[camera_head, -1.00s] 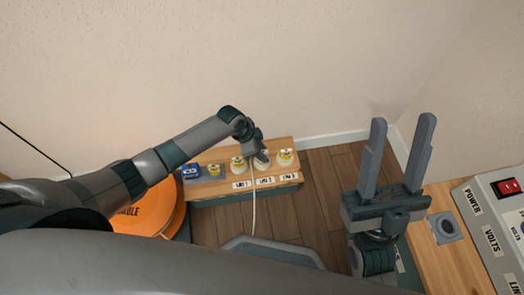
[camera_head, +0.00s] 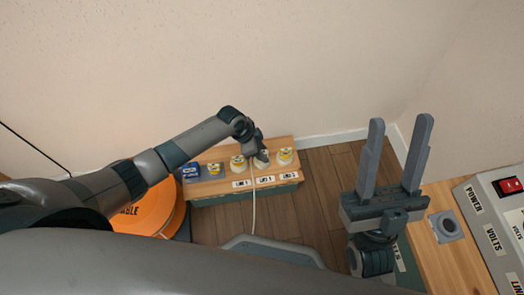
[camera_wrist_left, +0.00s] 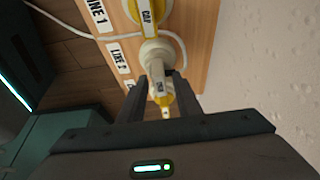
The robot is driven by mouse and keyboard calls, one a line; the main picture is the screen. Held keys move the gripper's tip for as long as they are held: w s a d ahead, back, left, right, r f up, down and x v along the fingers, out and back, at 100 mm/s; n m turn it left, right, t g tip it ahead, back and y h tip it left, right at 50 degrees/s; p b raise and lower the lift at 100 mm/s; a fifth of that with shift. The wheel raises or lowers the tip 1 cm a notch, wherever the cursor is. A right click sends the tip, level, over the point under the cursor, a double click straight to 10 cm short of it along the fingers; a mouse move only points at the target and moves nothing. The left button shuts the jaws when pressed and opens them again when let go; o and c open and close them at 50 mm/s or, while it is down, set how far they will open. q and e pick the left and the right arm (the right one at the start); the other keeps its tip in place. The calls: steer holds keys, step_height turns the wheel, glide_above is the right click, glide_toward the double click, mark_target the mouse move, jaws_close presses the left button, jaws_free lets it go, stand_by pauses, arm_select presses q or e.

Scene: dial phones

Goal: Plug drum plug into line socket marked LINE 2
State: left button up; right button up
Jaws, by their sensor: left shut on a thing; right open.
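A wooden socket board (camera_head: 222,187) stands by the wall in the head view, with labels LINE 1 (camera_head: 240,184), LINE 2 (camera_head: 265,180) and LINE 3 (camera_head: 289,176). My left gripper (camera_head: 262,159) is at the middle position, behind LINE 2. In the left wrist view its fingers are shut on a pale drum plug (camera_wrist_left: 156,70), beside the LINE 2 label (camera_wrist_left: 119,57). The LINE 2 socket is mostly hidden by the plug and fingers, so I cannot tell whether the plug is seated. My right gripper (camera_head: 394,155) is open, empty and raised at the right.
Yellow-topped sockets stand at LINE 1 (camera_head: 238,163) and LINE 3 (camera_head: 285,156). A blue piece (camera_head: 190,172) sits at the board's left end. A white cable (camera_head: 253,210) runs down in front. An orange cable drum (camera_head: 150,212) is left; a grey power box (camera_head: 485,215) is right.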

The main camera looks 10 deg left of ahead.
arm_select(q)
steer(key=shift+f, duration=0.35)
steer(key=o, duration=1.3)
steer(key=shift+c, duration=0.2)
steer(key=c, duration=0.3)
steer(key=shift+c, duration=0.2)
